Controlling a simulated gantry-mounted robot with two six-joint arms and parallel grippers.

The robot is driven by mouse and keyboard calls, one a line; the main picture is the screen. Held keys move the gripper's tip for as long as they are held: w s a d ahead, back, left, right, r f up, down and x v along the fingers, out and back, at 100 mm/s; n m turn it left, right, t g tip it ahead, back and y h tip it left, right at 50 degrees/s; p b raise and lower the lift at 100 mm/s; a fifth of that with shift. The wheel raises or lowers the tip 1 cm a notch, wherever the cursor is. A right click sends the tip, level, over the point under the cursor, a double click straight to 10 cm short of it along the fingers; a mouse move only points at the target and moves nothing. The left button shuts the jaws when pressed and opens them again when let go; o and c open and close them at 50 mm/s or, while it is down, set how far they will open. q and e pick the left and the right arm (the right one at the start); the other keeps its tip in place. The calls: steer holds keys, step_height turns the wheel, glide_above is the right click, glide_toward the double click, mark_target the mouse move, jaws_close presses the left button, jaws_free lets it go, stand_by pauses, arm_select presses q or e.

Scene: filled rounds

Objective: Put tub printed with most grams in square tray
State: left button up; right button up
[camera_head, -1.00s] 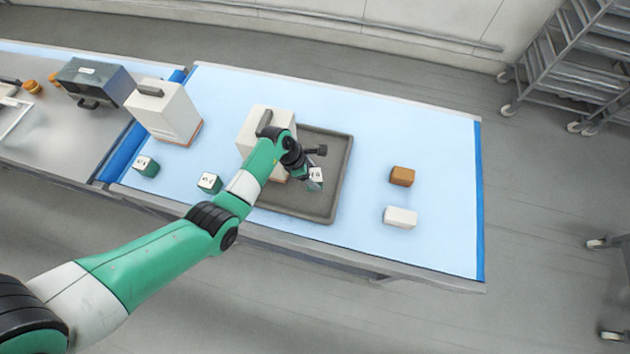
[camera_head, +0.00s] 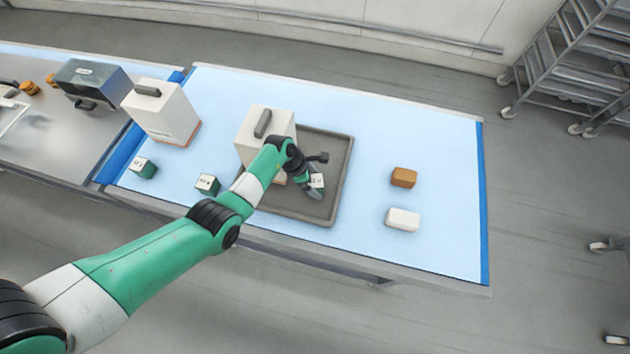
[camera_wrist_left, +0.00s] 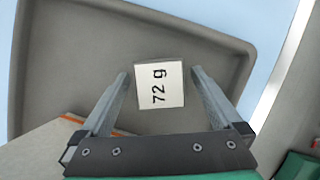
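A tub with a white top printed "72 g" (camera_wrist_left: 160,85) is over or on the floor of the grey square tray (camera_head: 336,160); I cannot tell if its base touches. It also shows in the head view (camera_head: 317,181). My left gripper (camera_wrist_left: 160,73) has one finger on each side of this tub, with a small gap showing at each side. It also shows in the head view (camera_head: 315,189). Two green tubs with white printed tops, one at the middle left (camera_head: 208,184) and one farther left (camera_head: 144,167), stand on the blue table; their print is too small to read. My right gripper is not in view.
A white box with a dark handle (camera_head: 262,130) stands at the tray's left side, and another (camera_head: 160,112) stands farther left. A brown block (camera_head: 403,177) and a white block (camera_head: 402,219) lie right of the tray. The table's far right is clear.

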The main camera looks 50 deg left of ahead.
arm_select(q)
steer(key=shift+r, duration=0.1)
steer(key=shift+r+p, duration=0.3)
steer(key=p+v, duration=0.3)
steer(key=v, duration=0.8)
steer(key=shift+s+r, duration=0.2)
steer(key=shift+a, duration=0.15)
